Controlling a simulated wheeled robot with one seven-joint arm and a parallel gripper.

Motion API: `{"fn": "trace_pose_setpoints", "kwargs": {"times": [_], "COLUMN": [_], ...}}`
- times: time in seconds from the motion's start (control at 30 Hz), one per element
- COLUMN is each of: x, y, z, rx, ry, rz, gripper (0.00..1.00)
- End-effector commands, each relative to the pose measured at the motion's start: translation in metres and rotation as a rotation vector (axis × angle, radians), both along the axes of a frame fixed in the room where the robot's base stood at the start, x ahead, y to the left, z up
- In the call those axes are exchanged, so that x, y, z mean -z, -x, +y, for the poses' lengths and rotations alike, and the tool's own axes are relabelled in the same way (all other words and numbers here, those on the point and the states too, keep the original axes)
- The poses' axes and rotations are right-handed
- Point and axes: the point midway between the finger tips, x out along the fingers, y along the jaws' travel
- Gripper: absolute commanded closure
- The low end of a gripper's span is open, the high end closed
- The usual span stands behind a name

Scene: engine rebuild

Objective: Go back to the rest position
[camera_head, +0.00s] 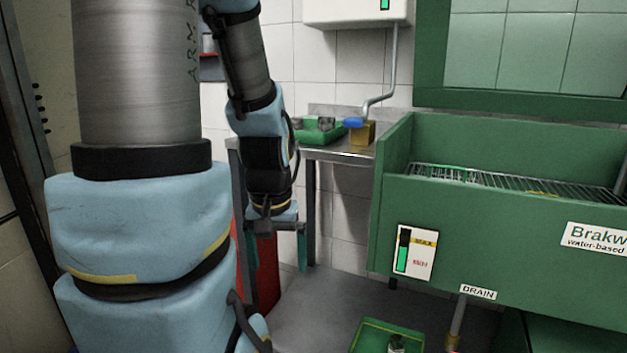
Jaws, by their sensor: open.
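My gripper (274,244) points down left of centre, in front of a red object (266,268). Its two fingers stand wide apart, and I see nothing between them that it holds. My blue and grey arm fills the left of the view, with its wrist hanging down to the gripper. No rest mark or stand for the arm can be made out.
A green wash basin (480,225) with a wire rack (500,180) stands at the right. Another green tray (372,332) is low at the front. Bare floor (318,305) lies between.

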Motion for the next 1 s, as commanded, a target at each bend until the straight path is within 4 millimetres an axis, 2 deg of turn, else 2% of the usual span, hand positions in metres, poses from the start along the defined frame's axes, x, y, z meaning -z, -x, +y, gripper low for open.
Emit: {"fn": "trace_pose_setpoints", "kwargs": {"times": [0.03, 0.5, 0.6, 0.7, 1.0], "x": [-0.033, -0.174, -0.194, -0.206, -0.21], "y": [0.0, 0.0, 0.0, 0.0, 0.0], "z": [0.0, 0.0, 0.0, 0.0, 0.0], "rx": [0.0, 0.0, 0.0, 0.0, 0.0], "ry": [0.0, 0.0, 0.0, 0.0, 0.0], "rz": [0.0, 0.0, 0.0, 0.001, 0.0], "gripper": [0.01, 0.01, 0.01, 0.01, 0.01]}}
